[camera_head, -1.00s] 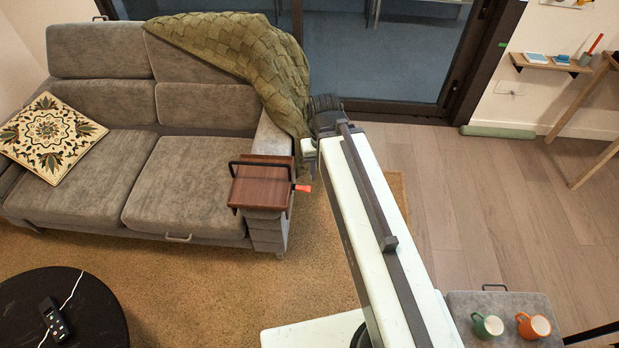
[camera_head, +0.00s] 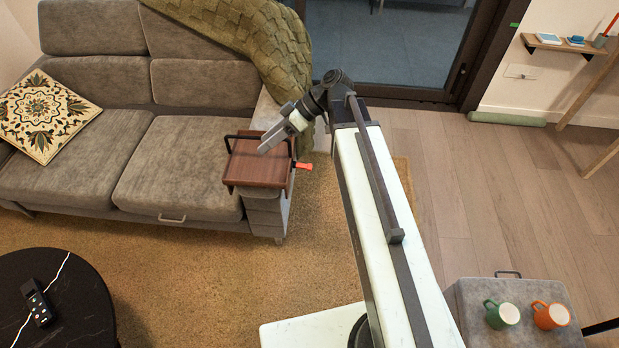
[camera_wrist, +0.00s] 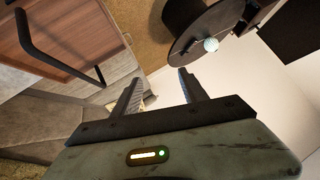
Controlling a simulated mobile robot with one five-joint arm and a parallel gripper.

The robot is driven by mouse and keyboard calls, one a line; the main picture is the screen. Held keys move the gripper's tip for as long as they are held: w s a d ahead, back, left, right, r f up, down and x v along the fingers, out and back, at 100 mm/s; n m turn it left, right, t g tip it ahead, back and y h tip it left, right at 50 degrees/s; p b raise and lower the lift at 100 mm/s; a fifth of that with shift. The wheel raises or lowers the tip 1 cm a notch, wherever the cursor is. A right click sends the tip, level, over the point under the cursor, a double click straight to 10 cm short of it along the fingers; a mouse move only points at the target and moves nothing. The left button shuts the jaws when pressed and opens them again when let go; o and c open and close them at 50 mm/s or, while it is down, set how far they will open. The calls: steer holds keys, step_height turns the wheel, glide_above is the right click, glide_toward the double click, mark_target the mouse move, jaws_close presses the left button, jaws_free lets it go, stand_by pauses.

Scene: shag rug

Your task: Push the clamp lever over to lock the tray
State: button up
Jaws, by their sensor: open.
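The clamp lever (camera_head: 304,166), with an orange tip, sticks out from the tray's right side. My gripper (camera_head: 264,149) is open and empty, reaching from the right over the back part of the tray. It hides some of the back handle; I cannot tell its exact height. In the wrist view the tray (camera_wrist: 88,22) and a dark handle are at upper left, outside my open fingers (camera_wrist: 158,88). I cannot make out the lever there.
The grey sofa (camera_head: 178,165) stands left of the tray, with a green blanket (camera_head: 262,38) draped behind it. A round black table (camera_head: 75,300) is at lower left. A grey stool (camera_head: 467,295) with two mugs is at lower right. Open rug lies in front of the sofa.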

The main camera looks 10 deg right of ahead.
steer(key=w+d+f+n+y+b, duration=0.2)
steer(key=w+f+y+b, duration=0.1)
steer(key=f+b, duration=0.4)
steer(key=m+t+y+b, duration=0.1)
steer(key=t+y+b, duration=0.4)
steer(key=b, duration=2.6)
glide_toward(302, 165)
steer(key=shift+t+h, duration=0.6)
steer(key=shift+h, duration=0.1)
steer(key=x, duration=0.4)
steer(key=s+r+x, duration=0.1)
steer(key=x, duration=0.2)
steer(key=shift+w+a, duration=0.1)
steer(key=shift+a, duration=0.15)
